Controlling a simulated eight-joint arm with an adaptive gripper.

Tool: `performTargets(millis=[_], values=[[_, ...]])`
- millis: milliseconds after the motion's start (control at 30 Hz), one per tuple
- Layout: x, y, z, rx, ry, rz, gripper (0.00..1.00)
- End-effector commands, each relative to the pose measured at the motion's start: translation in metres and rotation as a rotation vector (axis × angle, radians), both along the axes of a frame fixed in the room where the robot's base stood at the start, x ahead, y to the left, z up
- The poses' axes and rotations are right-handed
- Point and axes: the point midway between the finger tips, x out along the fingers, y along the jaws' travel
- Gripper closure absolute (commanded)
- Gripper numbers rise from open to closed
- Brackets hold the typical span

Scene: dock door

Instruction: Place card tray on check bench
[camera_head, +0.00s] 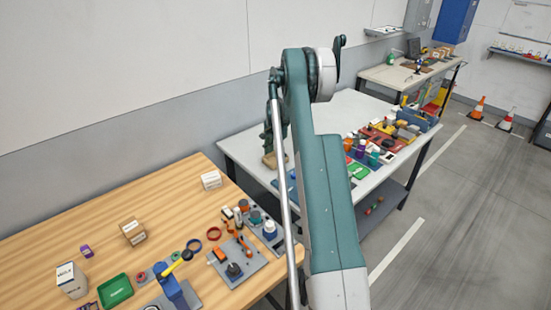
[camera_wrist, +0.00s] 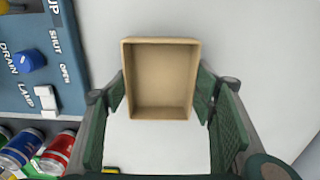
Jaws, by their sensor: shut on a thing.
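The card tray (camera_wrist: 160,78) is a small tan open box, seen from above in the wrist view with its empty inside facing me. My gripper (camera_wrist: 160,98) is shut on it, with a green finger at its left and right sides. In the head view the tray (camera_head: 269,160) shows small beside my arm, over the back left part of a white-topped bench (camera_head: 245,148). I cannot tell whether its bottom touches the top. No sign in view names the check bench. My arm hides part of the white bench.
A blue-grey panel (camera_wrist: 60,98) with a knob and switches lies left of the tray, with several cans (camera_wrist: 57,152) below it. Several coloured items (camera_head: 385,140) crowd the white bench's right side. A cluttered wooden table (camera_head: 60,235) is nearer left; another bench (camera_head: 395,75) stands behind.

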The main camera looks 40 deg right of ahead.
Motion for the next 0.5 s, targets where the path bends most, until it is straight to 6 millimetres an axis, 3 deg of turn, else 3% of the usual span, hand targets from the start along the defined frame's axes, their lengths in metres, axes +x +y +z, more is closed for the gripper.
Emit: performTargets(millis=[167, 200, 300, 500], values=[[0.0000, 0.0000, -0.0038, 0.000, 0.000, 0.000, 0.56], [0.0000, 0.0000, -0.0033, 0.000, 0.000, 0.000, 0.41], [0.0001, 0.0000, -0.0029, 0.000, 0.000, 0.000, 0.30], [0.0001, 0.0000, -0.0028, 0.000, 0.000, 0.000, 0.30]])
